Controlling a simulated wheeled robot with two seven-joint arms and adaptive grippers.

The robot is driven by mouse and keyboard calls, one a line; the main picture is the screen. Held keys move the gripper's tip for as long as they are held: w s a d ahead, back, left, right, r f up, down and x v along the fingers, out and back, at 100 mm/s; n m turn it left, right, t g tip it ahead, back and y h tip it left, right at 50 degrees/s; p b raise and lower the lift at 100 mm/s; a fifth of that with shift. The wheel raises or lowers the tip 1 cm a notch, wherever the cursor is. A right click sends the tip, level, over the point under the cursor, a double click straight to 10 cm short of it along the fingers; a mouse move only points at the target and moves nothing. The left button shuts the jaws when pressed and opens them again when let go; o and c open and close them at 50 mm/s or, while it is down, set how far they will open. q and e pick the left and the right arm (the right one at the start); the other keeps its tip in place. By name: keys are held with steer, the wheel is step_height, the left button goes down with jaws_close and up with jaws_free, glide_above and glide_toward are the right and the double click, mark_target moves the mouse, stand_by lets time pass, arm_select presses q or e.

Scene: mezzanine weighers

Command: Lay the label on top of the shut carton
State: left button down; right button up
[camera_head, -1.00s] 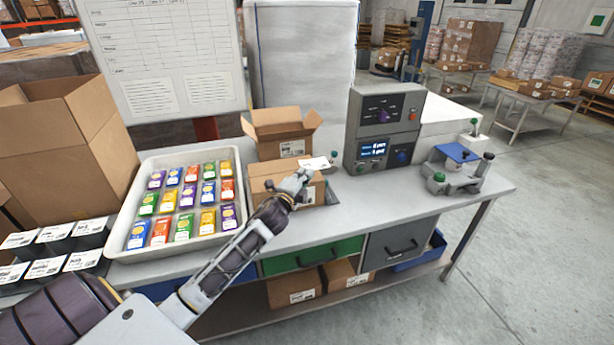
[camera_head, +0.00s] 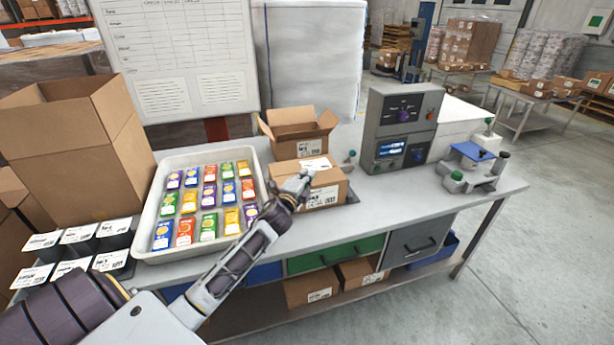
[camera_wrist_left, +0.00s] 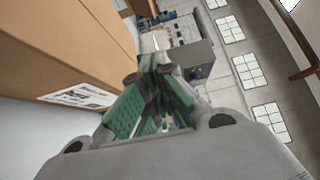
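The shut carton (camera_head: 322,188) is a brown box on the bench, with a printed sticker on its front side. It also fills the left of the left wrist view (camera_wrist_left: 70,45). The white label (camera_head: 316,163) shows over the rear middle of the carton's top; whether it touches the top, I cannot tell. My left gripper (camera_head: 303,182) is at the carton's front left, its fingers close together at the label's near edge. In the left wrist view its green-padded fingers (camera_wrist_left: 154,80) converge, with a thin pale sliver beyond them. My right gripper is out of view.
An open carton (camera_head: 299,147) stands right behind. A white tray (camera_head: 153,215) of colourful packets is left, a grey control box (camera_head: 375,112) right, and a small scale-like device (camera_head: 468,178) farther right. A tall open box (camera_head: 62,150) stands far left.

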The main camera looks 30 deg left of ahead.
arm_select(q)
steer(key=shift+s+a+f, duration=0.25)
steer(key=shift+s+a, duration=0.05)
steer(key=shift+a, duration=0.2)
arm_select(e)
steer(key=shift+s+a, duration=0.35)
arm_select(q)
steer(key=shift+y, duration=0.3)
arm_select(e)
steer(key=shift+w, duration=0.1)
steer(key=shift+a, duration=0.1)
arm_select(q)
steer(key=shift+f, duration=0.15)
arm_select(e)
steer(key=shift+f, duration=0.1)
